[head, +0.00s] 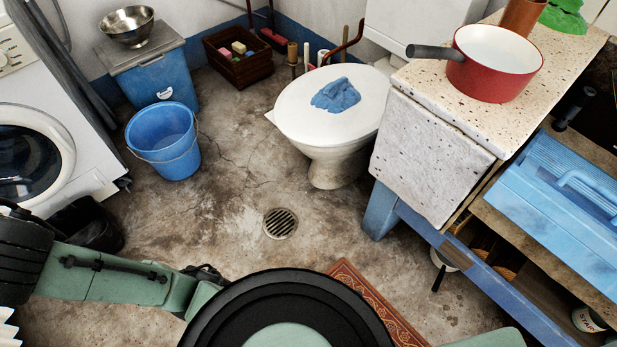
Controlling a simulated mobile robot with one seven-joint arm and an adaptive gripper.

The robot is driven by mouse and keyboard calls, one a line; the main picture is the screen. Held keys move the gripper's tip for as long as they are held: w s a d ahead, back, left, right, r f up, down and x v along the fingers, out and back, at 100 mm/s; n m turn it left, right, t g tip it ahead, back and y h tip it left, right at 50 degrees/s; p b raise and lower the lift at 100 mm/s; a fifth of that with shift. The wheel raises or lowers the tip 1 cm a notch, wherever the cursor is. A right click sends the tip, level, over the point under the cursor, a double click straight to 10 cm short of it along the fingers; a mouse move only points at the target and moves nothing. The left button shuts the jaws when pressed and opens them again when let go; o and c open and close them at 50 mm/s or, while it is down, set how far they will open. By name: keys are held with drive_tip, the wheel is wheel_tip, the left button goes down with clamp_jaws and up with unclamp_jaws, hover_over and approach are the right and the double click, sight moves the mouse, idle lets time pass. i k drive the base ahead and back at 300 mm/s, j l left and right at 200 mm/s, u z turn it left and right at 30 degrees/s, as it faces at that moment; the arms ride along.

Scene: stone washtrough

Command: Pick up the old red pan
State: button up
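The red pan (493,66) stands upright on the speckled stone top (420,88) at the upper right of the head view. Its outside is red, its inside is white and looks empty. Its dark grey handle (436,52) points left, past the stone's left edge. Nothing covers the pan. Green and black links of my arm show at the lower left, well away from the pan. My gripper cannot be made out in this view.
A blue toolbox (575,195) sits at the right, below the stone top. A toilet (330,110) with a blue cloth stands left of it. The floor around the drain (280,223) is clear.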

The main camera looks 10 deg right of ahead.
sight(488, 63)
drive_tip(key=i+z, duration=0.1)
drive_tip(key=z, duration=0.6)
drive_tip(key=i+j+z, duration=0.25)
drive_tip(key=j+z, duration=0.25)
drive_tip(key=j, duration=0.15)
drive_tip(key=i+j+z, duration=0.25)
drive_tip(key=i+j, duration=0.1)
drive_tip(key=j, duration=0.35)
drive_tip(key=i+j, duration=0.1)
drive_tip(key=j, duration=0.35)
drive_tip(key=i+j+z, duration=0.1)
drive_tip(key=j, duration=0.35)
